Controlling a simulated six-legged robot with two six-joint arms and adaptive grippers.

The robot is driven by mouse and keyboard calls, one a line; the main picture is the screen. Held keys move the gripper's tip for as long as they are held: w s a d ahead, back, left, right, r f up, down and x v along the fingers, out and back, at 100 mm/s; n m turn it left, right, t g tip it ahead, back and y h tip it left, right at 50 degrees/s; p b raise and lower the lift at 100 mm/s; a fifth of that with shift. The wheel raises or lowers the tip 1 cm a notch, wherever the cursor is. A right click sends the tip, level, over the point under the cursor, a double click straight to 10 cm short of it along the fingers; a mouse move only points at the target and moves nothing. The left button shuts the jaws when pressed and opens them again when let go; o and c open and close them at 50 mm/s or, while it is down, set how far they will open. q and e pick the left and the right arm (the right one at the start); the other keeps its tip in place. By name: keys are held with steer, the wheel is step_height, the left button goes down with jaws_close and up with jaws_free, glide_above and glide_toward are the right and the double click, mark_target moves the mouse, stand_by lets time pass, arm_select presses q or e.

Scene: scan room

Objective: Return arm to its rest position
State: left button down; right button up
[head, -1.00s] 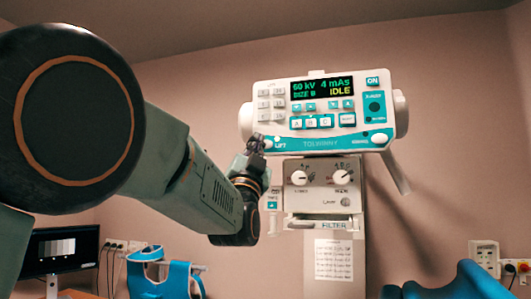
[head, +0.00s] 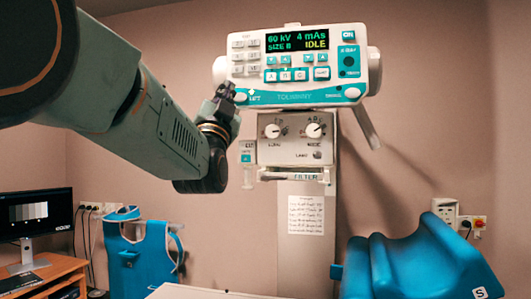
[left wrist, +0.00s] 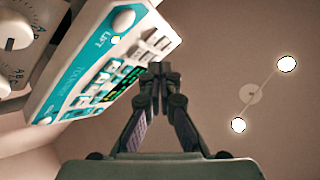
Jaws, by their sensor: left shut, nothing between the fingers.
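My left arm comes in from the left in the head view, with its left gripper (head: 226,92) in front of the lower left corner of the X-ray control panel (head: 300,67). In the left wrist view the left gripper (left wrist: 158,70) is shut with its fingertips together and nothing between them. The control panel (left wrist: 100,72) fills the upper left of that view, beside the fingers. I cannot tell whether the fingertips touch the panel. The panel's display reads 60 kV, 4 mAs, SIZE B and IDLE. My right gripper is not in view.
Below the panel is a box with two knobs (head: 295,140), with a filter slot under it. A blue apron (head: 140,255) hangs at the lower left, near a desk with a monitor (head: 35,215). A blue cushion (head: 415,270) is at the lower right. The wall area right of the panel is bare.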

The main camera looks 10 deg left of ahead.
arm_select(q)
steer(key=shift+w, duration=0.1)
steer(key=w+a+f+n+g+h+b, duration=0.2)
steer(key=f+g, duration=0.6)
steer(key=f, duration=2)
steer(key=s+f+n+g+b, duration=0.2)
steer(key=s+f+g, duration=0.1)
steer(key=f, duration=1)
steer(key=s+f+n+g+b, duration=0.1)
steer(key=s+f+g, duration=0.15)
steer(key=f, duration=1.15)
steer(key=s+a+f+n+g+b, duration=0.1)
steer(key=s+f+g+b, duration=0.15)
steer(key=s+f, duration=0.7)
steer(key=s+a+f+g+b, duration=0.15)
steer(key=s+f+g, duration=0.35)
steer(key=f, duration=0.8)
steer(key=s+f+g+b, duration=0.2)
steer(key=s+f, duration=0.4)
steer(key=s, duration=0.3)
steer(key=s+f+g+b, duration=0.2)
steer(key=s+f, duration=0.4)
steer(key=s, duration=0.3)
steer(key=s+f+n+g+b, duration=0.1)
steer(key=s+f+g+b, duration=0.1)
steer(key=s+f, duration=0.4)
steer(key=s+b, duration=0.1)
steer(key=s, duration=0.2)
steer(key=shift+s+d+f, duration=0.35)
steer(key=shift+s+d, duration=0.05)
